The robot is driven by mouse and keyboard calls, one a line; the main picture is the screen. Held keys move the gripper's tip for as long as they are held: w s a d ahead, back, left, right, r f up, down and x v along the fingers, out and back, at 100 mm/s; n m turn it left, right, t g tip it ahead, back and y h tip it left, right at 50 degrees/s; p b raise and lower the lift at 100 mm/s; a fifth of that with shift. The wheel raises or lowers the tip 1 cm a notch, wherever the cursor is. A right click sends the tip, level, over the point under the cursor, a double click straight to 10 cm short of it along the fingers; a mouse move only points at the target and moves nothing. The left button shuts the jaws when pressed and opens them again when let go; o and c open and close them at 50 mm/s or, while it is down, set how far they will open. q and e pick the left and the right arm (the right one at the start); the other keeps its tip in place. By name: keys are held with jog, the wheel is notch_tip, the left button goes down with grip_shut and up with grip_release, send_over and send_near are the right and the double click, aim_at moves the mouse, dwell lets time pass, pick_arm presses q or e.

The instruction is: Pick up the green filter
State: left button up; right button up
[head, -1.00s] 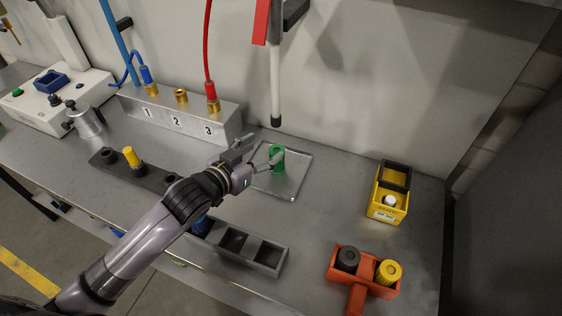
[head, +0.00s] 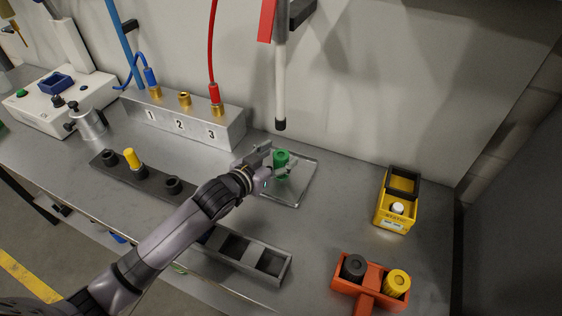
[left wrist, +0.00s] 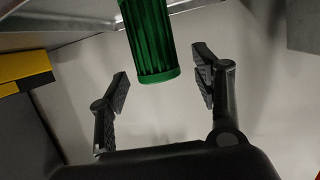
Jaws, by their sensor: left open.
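The green filter (head: 281,160) stands on the clear square tray (head: 301,184) near the back wall. In the left wrist view the ribbed green filter (left wrist: 152,40) hangs in from the top, close ahead of the fingertips and roughly between their lines. My left gripper (head: 276,164) is right at the filter in the head view, and its fingers hide part of it. In the left wrist view the two fingers of my left gripper (left wrist: 162,82) are spread apart with nothing clamped between them. My right gripper is not in view.
A metal block (head: 183,124) with numbered ports stands behind my arm. A dark rack (head: 155,181) holds a yellow piece. A grey compartment tray (head: 248,270) lies in front. A yellow box (head: 388,208) and an orange holder (head: 342,287) stand at right.

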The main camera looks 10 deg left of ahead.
pick_arm(q)
jog(key=shift+x, duration=0.9)
jog(key=shift+s, duration=0.1)
jog(key=c, duration=1.4)
jog(key=shift+r, duration=0.1)
